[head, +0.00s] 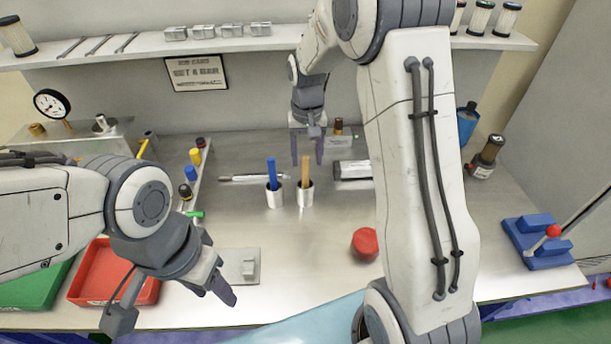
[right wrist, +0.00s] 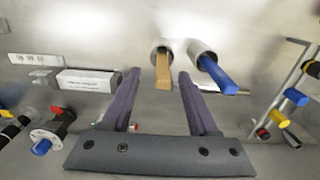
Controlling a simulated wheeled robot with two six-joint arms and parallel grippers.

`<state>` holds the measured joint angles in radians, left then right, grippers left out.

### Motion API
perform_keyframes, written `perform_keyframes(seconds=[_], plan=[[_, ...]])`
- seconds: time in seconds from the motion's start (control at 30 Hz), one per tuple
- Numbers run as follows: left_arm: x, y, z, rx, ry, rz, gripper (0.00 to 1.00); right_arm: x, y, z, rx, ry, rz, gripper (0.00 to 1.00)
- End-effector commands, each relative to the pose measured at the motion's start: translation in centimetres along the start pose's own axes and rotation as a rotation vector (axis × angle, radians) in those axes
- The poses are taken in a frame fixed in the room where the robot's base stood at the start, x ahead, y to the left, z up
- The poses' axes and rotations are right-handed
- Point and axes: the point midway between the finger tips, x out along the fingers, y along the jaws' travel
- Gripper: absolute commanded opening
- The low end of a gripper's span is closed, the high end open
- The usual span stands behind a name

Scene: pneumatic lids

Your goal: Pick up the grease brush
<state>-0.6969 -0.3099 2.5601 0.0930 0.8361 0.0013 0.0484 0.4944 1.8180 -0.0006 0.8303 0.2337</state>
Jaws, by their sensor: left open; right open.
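Two handles stand upright in two small light cups in the middle of the bench. One handle is blue (head: 271,172) and leans slightly in the left cup (head: 275,196). The other is tan wood (head: 305,172) in the right cup (head: 305,195). Their lower ends are hidden, so I cannot tell which is the grease brush. My right gripper (head: 307,152) is open and empty, behind and above the cups. In the right wrist view the tan handle (right wrist: 163,72) lies ahead between the fingers, and the blue handle (right wrist: 218,76) is off to the right. My left gripper (head: 218,288) is open and empty at the front left.
A red round knob or cap (head: 365,242) sits right of centre. A grey plate with a block (head: 238,265) lies near the left gripper. A red tray (head: 100,272) and green tray (head: 35,288) are at front left. A blue fixture (head: 538,242) stands at the right. The front-middle bench is clear.

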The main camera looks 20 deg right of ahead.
Motion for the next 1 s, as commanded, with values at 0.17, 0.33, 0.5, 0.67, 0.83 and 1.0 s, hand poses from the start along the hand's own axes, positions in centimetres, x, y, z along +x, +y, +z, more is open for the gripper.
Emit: perform_keyframes(seconds=[0.17,0.33,0.5,0.67,0.83,1.0], plan=[[-0.8,0.1,0.0,0.000,0.000,0.000,0.50,1.2,-0.1,0.0,-0.002,-0.003,0.000,0.60],[-2.1,0.1,-0.1,-0.001,0.000,0.000,0.50,3.7,-0.4,-0.3,-0.002,-0.006,0.001,0.60],[-2.3,0.2,-0.1,-0.001,0.000,0.000,0.50,5.5,-0.4,-0.3,-0.002,-0.002,0.000,0.60],[-2.3,0.2,-0.1,-0.001,0.000,0.000,0.50,5.7,-0.4,-0.4,-0.002,0.002,-0.001,0.60],[-2.2,0.2,-0.1,-0.001,0.000,0.000,0.50,5.7,-0.4,-0.4,-0.002,0.001,-0.001,0.26],[-2.2,0.2,-0.1,-0.001,0.000,0.000,0.50,5.7,-0.4,-0.4,-0.002,0.001,-0.001,0.00]])
